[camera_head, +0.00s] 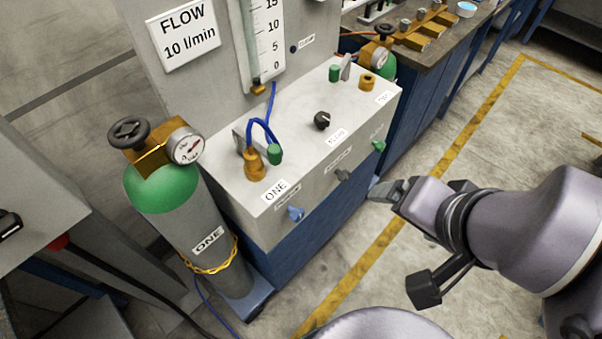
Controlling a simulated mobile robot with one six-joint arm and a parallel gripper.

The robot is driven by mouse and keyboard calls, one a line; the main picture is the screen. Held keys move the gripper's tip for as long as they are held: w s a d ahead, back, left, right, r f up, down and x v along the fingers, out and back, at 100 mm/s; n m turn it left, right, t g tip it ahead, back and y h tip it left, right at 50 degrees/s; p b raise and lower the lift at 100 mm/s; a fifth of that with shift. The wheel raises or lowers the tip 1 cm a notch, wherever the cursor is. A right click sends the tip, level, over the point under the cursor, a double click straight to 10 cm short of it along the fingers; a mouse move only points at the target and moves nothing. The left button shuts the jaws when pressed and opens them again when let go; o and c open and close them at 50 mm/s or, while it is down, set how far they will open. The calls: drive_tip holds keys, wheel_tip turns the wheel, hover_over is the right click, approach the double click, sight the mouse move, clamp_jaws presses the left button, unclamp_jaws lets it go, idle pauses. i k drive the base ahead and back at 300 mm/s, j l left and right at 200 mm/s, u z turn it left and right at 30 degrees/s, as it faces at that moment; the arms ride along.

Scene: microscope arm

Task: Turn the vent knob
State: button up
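A pale grey control box (240,199) stands left of centre. Its front face carries a blue knob (295,214), a dark grey knob (343,174) and a green knob (379,146), each with a small label above. A black knob (322,120) sits on the top face. The small labels are too blurred for me to tell which knob is the vent knob. My gripper (383,190) comes in from the right, with its tip just right of the dark grey knob in the picture. Whether they touch is unclear, but a gap shows. I cannot see the gap between its fingers.
A green-topped gas cylinder (207,232) marked ONE, with a gauge (188,149), stands left of the box. Blue hose (257,125) loops over the box top. A flow panel (222,85) rises behind. A bench (425,66) stands behind right.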

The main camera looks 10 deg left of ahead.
sight(380, 145)
drive_tip(key=i+z, duration=0.45)
drive_tip(key=i+j+z, duration=0.15)
drive_tip(key=i+z, duration=0.3)
